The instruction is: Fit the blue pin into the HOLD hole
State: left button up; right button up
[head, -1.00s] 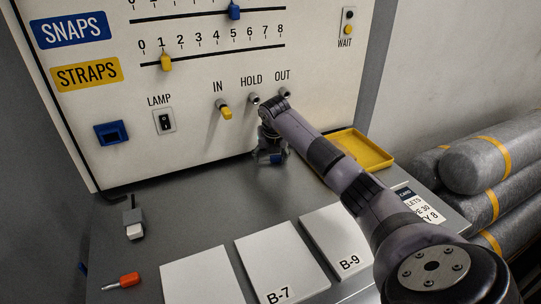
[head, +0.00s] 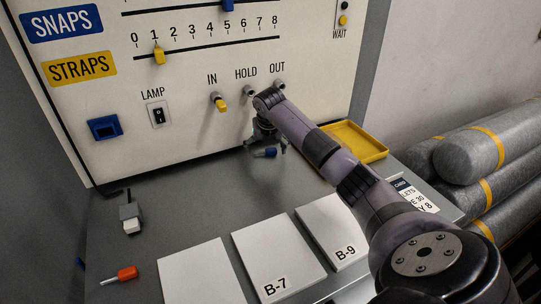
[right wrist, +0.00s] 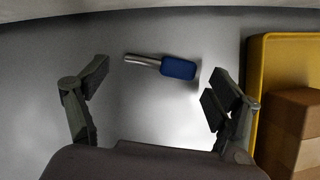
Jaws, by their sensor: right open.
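The blue pin (head: 268,152) lies on the grey bench below the panel, partly hidden by my right gripper (head: 264,143) in the head view. In the right wrist view the blue pin (right wrist: 178,68) lies on its side, its bare metal shaft pointing left. My right gripper (right wrist: 158,88) is open there, with the pin in front of its spread fingers, not gripped. The HOLD hole (head: 248,90) is a metal socket on the panel between IN and OUT; it looks empty. A yellow-handled pin (head: 220,103) sits at IN. My left gripper is not in view.
A yellow tray (head: 378,155) stands right of my right gripper; brown blocks (right wrist: 295,120) lie in it. White cards (head: 278,260) cover the front of the bench. An orange-handled tool (head: 126,272) and a lamp switch (head: 157,114) are at the left.

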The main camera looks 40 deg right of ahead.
jog(key=p+v, duration=0.1)
jog(key=v, duration=0.1)
jog(key=shift+r, duration=0.4)
jog(key=s+a, duration=0.2)
jog(key=s, duration=0.1)
jog(key=s+a+p, duration=0.1)
jog(key=s+a, duration=0.1)
jog(key=s, duration=0.1)
jog(key=s+a, duration=0.2)
jog(key=s, duration=0.1)
jog(key=shift+f, duration=0.4)
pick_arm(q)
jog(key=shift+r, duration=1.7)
pick_arm(e)
jog(key=shift+s+a, duration=0.4)
jog(key=shift+s, duration=0.15)
